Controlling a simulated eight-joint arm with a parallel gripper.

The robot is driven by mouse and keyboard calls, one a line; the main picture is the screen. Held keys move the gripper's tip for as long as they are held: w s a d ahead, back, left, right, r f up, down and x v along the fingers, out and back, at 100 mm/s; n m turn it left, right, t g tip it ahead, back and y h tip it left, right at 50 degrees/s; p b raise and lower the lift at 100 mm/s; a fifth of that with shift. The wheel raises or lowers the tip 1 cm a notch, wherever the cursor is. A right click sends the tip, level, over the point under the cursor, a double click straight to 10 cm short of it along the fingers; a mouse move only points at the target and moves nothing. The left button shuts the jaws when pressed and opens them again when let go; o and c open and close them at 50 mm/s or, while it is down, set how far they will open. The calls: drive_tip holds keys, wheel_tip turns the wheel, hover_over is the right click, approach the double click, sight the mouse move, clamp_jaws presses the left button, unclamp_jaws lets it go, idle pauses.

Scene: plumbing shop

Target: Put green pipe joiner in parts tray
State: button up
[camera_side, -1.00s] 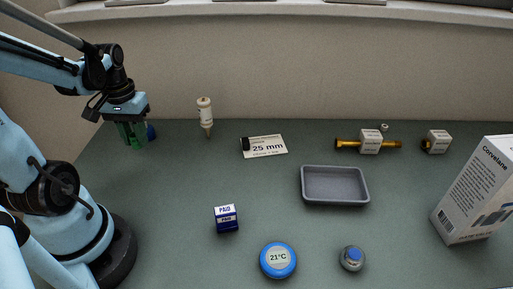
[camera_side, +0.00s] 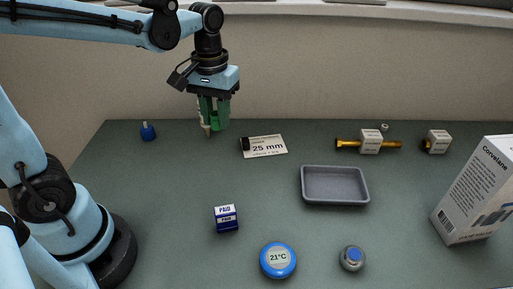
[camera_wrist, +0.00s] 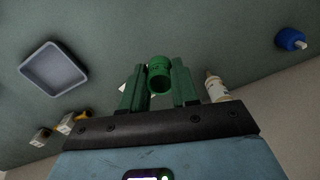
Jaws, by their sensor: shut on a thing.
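The green pipe joiner (camera_wrist: 159,74) is between the two green fingers of my gripper (camera_wrist: 160,86) in the wrist view. My gripper is shut on it. In the side view my gripper (camera_side: 214,112) is raised at the back left of the table, in front of the white bottle, and the joiner cannot be told apart from the fingers there. The parts tray (camera_side: 335,201), grey and empty, lies right of the middle, well to the right of my gripper. The tray also shows at upper left in the wrist view (camera_wrist: 32,70).
A white bottle (camera_wrist: 216,88) stands close by my gripper. A 25 mm card (camera_side: 268,148) lies between gripper and tray. A blue box (camera_side: 226,219), a round 21°C dial (camera_side: 278,261) and a grey-blue knob (camera_side: 352,259) are in front. A tall carton (camera_side: 478,192) stands right.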

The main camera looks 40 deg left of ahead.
drive_tip(key=w+d+f+m, duration=0.1)
drive_tip(key=w+d+m, duration=0.2)
drive_tip(key=d, duration=1.2)
drive_tip(key=w+d+f+m, duration=0.1)
drive_tip(key=w+d+m, duration=0.1)
drive_tip(key=d, duration=1.3)
hover_over(332, 188)
wheel_tip(332, 188, down, 7)
drive_tip(key=shift+f, duration=2)
drive_tip(key=shift+f, duration=0.1)
drive_tip(key=o, duration=1)
